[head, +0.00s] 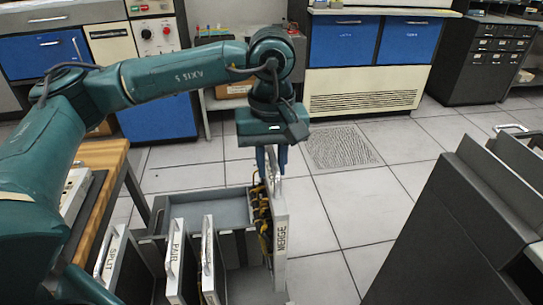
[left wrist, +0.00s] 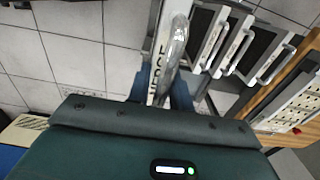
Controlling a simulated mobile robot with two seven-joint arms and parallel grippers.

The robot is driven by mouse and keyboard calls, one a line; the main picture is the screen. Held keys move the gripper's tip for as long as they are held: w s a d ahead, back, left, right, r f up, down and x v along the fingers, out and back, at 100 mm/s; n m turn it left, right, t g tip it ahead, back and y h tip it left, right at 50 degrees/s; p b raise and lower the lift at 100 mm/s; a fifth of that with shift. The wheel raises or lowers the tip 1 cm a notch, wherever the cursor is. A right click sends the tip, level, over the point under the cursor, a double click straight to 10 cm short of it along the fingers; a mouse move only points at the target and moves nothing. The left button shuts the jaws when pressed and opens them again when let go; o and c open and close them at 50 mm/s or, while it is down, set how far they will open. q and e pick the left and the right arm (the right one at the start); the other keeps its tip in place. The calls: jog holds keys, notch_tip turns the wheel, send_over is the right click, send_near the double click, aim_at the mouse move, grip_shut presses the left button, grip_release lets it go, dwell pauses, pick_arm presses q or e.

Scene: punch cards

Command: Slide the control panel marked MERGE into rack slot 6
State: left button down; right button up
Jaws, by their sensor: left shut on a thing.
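The control panel marked MERGE (head: 281,235) hangs upright, its narrow light face and black lettering visible, with yellow wiring along its left side. My left gripper (head: 274,160) is shut on its top end, at the handle. The left wrist view also shows the MERGE panel (left wrist: 159,65) and its shiny handle (left wrist: 178,38) between the blue fingers of the left gripper (left wrist: 163,84). The panel is above and at the right edge of a grey holder (head: 197,195); whether its lower end touches it I cannot tell. Slot numbers, including 6, are not readable. My right gripper is out of view.
Panels marked SPLIT (head: 110,258) and PAIR (head: 173,258), and another panel (head: 208,262), stand in the holder. A wooden-topped bench (head: 103,155) is at left. A dark slanted cabinet (head: 455,230) with upright plates stands at right. Tiled floor between is clear.

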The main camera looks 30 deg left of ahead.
aim_at(272, 180)
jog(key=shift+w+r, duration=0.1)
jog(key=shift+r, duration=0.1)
pick_arm(q)
jog(key=shift+b, duration=0.4)
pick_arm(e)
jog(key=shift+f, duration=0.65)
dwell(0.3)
pick_arm(q)
jog(key=shift+f, duration=0.15)
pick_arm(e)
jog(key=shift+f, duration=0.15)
